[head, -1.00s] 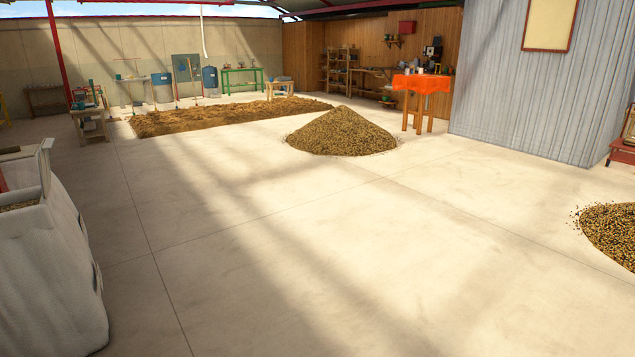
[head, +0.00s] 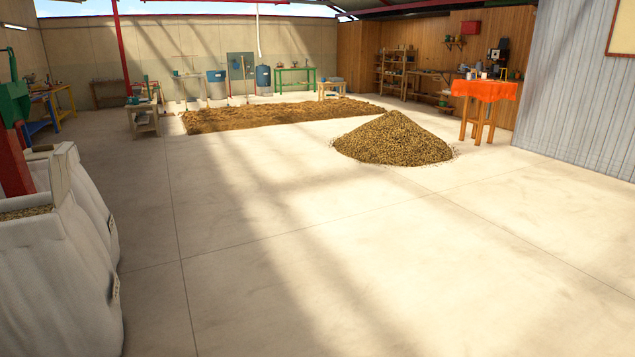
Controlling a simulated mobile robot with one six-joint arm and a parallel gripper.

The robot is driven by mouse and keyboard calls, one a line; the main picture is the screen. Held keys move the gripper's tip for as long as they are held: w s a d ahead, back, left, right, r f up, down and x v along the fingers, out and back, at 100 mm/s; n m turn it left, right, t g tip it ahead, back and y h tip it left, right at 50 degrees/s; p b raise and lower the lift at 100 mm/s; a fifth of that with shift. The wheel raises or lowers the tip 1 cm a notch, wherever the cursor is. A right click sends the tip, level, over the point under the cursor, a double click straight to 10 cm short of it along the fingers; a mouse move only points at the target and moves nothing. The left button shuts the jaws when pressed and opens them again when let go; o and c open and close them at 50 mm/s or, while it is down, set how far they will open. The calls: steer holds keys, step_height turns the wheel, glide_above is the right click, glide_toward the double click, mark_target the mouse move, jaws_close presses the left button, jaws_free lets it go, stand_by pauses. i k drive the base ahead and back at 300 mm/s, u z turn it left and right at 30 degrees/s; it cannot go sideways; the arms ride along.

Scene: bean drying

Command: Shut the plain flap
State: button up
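I cannot make out a plain flap anywhere in the head view. My gripper is not in view.
Large white sacks (head: 65,275) stand close at the left, by a red post and a green machine (head: 14,100). A bean pile (head: 393,138) lies right of centre, before a brown drying bed (head: 275,114). An orange-covered table (head: 484,90) stands behind. The middle floor is clear.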

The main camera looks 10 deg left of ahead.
mark_target(58, 169)
steer(key=u, duration=0.35)
steer(key=i, duration=0.8)
steer(key=u, duration=0.9)
steer(key=i, duration=0.5)
steer(key=u, duration=0.75)
steer(key=i, duration=0.85)
steer(key=u, duration=0.7)
steer(key=i, duration=1)
steer(key=u, duration=0.6)
